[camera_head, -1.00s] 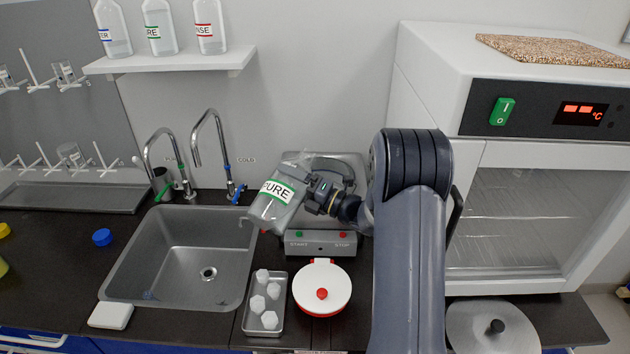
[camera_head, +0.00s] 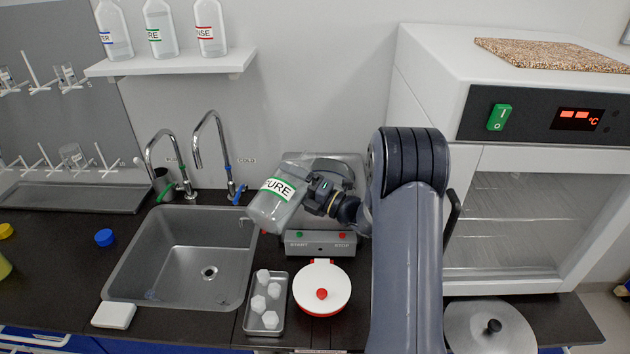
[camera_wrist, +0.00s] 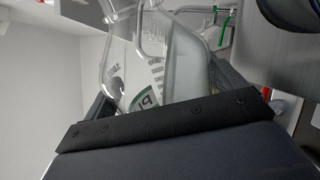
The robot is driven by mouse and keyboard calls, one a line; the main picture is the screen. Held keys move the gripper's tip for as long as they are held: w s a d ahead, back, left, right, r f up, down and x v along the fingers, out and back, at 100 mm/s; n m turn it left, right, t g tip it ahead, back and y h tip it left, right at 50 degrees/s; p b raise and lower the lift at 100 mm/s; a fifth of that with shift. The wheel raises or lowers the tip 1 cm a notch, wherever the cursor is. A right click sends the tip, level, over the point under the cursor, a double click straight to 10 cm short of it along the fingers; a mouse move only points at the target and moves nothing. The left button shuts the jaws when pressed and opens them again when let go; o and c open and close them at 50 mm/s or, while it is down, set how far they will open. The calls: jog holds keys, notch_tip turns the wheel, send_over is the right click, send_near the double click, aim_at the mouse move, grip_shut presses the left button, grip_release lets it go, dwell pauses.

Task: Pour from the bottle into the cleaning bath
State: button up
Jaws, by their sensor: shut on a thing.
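A clear bottle with a green-banded PURE label (camera_head: 268,207) is held tilted in the air in the head view, its broad end to the lower left. My gripper (camera_head: 314,194) is shut on it from the right. The cleaning bath (camera_head: 318,243), a grey metal box with START and STOP buttons on its front, stands behind and below; the bottle and my gripper hide much of its top, so its opening cannot be made out. In the wrist view the bottle (camera_wrist: 190,60) fills the space between my fingers, with part of its label showing.
A sink (camera_head: 185,255) with two taps lies left of the bath. A tray of white pieces (camera_head: 265,318) and a white lidded pot (camera_head: 323,285) stand in front. A white oven (camera_head: 540,180) is close on the right. A shelf (camera_head: 175,62) with several bottles hangs upper left.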

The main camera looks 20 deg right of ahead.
jog(key=shift+w+d+r+m+p, duration=0.15)
jog(key=shift+r+m+p, duration=0.25)
jog(key=shift+p, duration=0.25)
jog(key=shift+w+d+r+m+p, duration=0.15)
jog(key=shift+r+m+p, duration=0.25)
jog(key=shift+p, duration=0.2)
jog(key=shift+f+h, duration=0.25)
jog(key=shift+h, duration=0.05)
jog(key=shift+f+m+t+p, duration=0.4)
jog(key=shift+f+m, duration=0.25)
jog(key=shift+m, duration=0.35)
jog(key=shift+w+d+r+m+p, duration=0.15)
jog(key=shift+r+m+p, duration=0.4)
jog(key=shift+m+p, duration=0.4)
dwell(4.5)
